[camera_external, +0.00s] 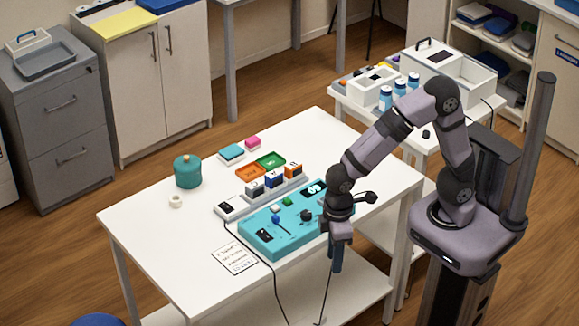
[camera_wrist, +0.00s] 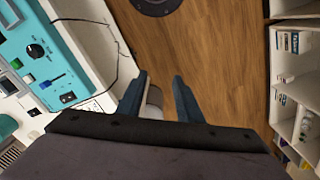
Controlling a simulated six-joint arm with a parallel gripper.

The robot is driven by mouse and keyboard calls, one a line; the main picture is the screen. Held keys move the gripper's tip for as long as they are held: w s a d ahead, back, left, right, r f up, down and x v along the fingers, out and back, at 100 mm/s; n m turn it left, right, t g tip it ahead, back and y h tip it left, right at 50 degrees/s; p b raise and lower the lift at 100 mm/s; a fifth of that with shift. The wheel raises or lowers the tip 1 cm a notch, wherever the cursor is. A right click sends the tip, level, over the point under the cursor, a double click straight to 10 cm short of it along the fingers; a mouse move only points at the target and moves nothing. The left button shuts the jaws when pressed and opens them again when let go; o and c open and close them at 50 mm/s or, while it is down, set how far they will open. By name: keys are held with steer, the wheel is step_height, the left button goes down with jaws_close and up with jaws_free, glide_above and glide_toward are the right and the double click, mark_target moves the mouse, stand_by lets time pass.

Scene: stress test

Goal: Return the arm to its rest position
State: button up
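My gripper (camera_external: 336,258) hangs at the front right edge of the white table (camera_external: 190,268), pointing down, just right of the teal control panel (camera_external: 268,240). In the wrist view its two blue fingers (camera_wrist: 160,88) are spread apart with nothing between them. Wooden floor and a pale cylindrical part show behind the fingers. The teal panel (camera_wrist: 35,50) lies to the left in the wrist view, apart from the fingers. My arm is bent, with its elbow raised above the gripper.
A teal pot (camera_external: 187,171), a white ring (camera_external: 176,201), orange and green trays (camera_external: 270,160) and a note card (camera_external: 234,258) lie on the table. A dark cable (camera_external: 270,275) hangs over the front edge. A side table with bottles (camera_external: 386,98) stands behind my arm.

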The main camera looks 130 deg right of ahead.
steer(key=s+a+f+n, duration=0.1)
steer(key=s+a+n, duration=0.5)
steer(key=s+a, duration=0.3)
steer(key=a, duration=0.3)
steer(key=shift+f, duration=0.25)
stand_by(0.5)
step_height(320, 180, down, 39)
steer(key=b, duration=3.9)
